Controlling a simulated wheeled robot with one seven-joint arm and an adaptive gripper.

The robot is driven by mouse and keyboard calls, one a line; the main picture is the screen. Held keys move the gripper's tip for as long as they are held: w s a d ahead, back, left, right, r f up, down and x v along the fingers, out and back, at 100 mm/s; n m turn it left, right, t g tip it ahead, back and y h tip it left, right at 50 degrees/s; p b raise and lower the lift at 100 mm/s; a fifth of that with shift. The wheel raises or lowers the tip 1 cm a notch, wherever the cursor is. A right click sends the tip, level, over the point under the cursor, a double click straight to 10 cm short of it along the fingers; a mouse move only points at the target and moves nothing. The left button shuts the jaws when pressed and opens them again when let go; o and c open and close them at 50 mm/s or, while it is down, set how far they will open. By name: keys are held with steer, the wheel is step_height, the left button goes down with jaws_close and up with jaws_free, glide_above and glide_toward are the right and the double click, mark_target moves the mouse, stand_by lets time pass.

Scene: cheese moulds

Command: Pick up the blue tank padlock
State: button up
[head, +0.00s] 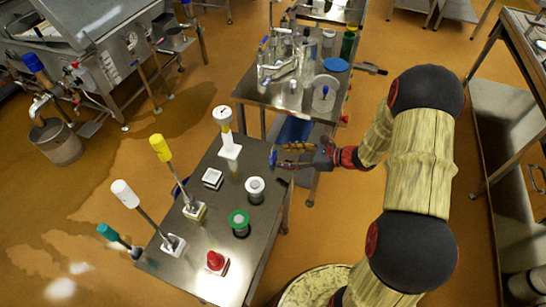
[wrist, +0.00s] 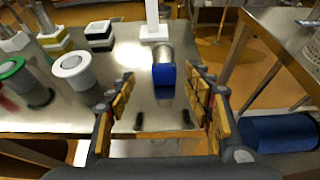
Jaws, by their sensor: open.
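My gripper (wrist: 160,88) is open and empty, with yellow-padded fingers on either side of the padlock in the wrist view. The padlock appears at or just beyond the fingertips; I cannot tell the exact depth. In the head view my gripper (head: 288,155) reaches over the table's right edge.
A white post (wrist: 153,25) stands right behind the padlock. A second cluttered table (head: 262,98) stands behind.

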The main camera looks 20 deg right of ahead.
mark_target(275, 155)
steer(key=x, duration=0.1)
steer(key=b+x, duration=0.1)
steer(key=x, duration=0.1)
steer(key=b+x, duration=0.1)
steer(key=shift+w+d+f, duration=0.15)
steer(key=shift+w+f, duration=0.1)
steer(key=shift+f, duration=0.15)
steer(key=shift+w+a, duration=0.2)
steer(key=shift+c, duration=0.4)
steer(key=c, duration=1.1)
steer(key=shift+c, duration=0.6)
